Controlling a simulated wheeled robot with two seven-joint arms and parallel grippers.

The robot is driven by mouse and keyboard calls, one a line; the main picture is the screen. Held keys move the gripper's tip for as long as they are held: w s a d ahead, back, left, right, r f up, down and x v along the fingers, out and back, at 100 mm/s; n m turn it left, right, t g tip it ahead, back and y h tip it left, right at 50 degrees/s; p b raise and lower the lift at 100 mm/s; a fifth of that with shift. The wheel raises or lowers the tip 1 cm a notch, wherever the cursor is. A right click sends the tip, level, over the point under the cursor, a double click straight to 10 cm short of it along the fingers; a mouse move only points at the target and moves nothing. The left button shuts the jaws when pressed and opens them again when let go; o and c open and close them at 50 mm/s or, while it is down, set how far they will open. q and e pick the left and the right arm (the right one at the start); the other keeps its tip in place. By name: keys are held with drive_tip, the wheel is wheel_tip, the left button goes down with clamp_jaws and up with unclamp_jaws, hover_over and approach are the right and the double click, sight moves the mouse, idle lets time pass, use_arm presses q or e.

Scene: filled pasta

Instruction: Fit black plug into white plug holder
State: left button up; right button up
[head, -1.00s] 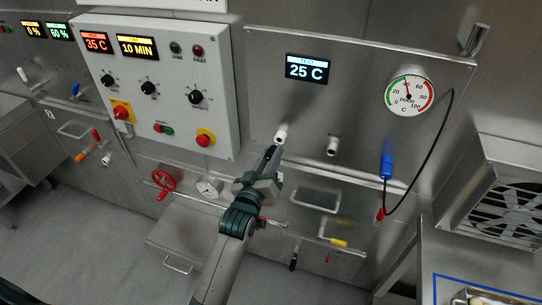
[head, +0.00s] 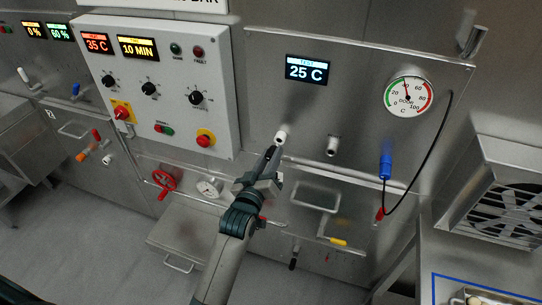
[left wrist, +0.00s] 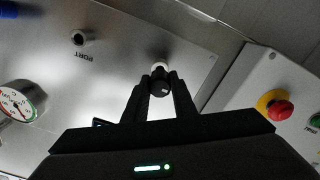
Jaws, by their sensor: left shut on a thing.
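The white plug holder (head: 282,135) is a short white stub on the steel wall panel, just right of the white control box. It also shows in the left wrist view (left wrist: 158,66). My left gripper (head: 271,152) reaches up from below, its tips close to the holder. In the left wrist view, its two fingers (left wrist: 159,92) are shut on the black plug (left wrist: 159,86). The plug lines up with the holder and overlaps its lower part in that view. I cannot tell whether it is inside or only touching. My right gripper is not in view.
A bare metal port (head: 333,145) sticks out to the right of the holder. A blue plug (head: 386,167) with a black cable hangs below the dial gauge (head: 409,96). The control box (head: 158,80) with knobs is at left. A red valve wheel (head: 164,180) is lower left.

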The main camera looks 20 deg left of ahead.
sight(275, 147)
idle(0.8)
use_arm(q)
drive_tip(key=shift+w, duration=0.55)
idle(0.4)
drive_tip(key=shift+w, duration=1.2)
idle(1.4)
drive_tip(key=o, duration=1.2)
drive_tip(key=shift+c, duration=0.2)
drive_tip(key=shift+o, duration=1.1)
drive_tip(key=shift+s+p, duration=0.1)
drive_tip(key=shift+p, duration=0.2)
